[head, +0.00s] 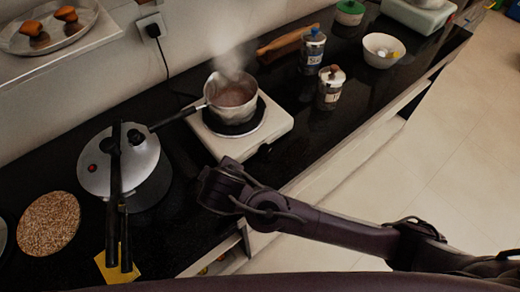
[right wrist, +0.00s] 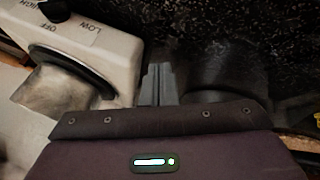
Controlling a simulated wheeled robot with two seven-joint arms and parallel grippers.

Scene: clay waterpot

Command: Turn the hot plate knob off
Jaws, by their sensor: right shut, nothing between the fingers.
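The white hot plate (head: 278,128) stands on the black counter, with a steaming metal saucepan (head: 230,92) on its burner. Its dark knob (head: 264,149) is on the front side. In the right wrist view the knob (right wrist: 72,68) is at the left, beside printed HIGH, OFF and LOW marks; I cannot tell which mark it points to. My right gripper (head: 208,188) is shut and empty, in front of the hot plate and to the left of the knob in the head view. Its fingers (right wrist: 158,84) show apart from the knob in the wrist view. My left gripper is out of view.
A pressure cooker (head: 148,170) with a long dark handle stands left of the hot plate. The saucepan's handle (head: 178,119) points toward it. Two jars (head: 331,88) (head: 312,50) and a white bowl (head: 383,50) are to the right. The floor in front is clear.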

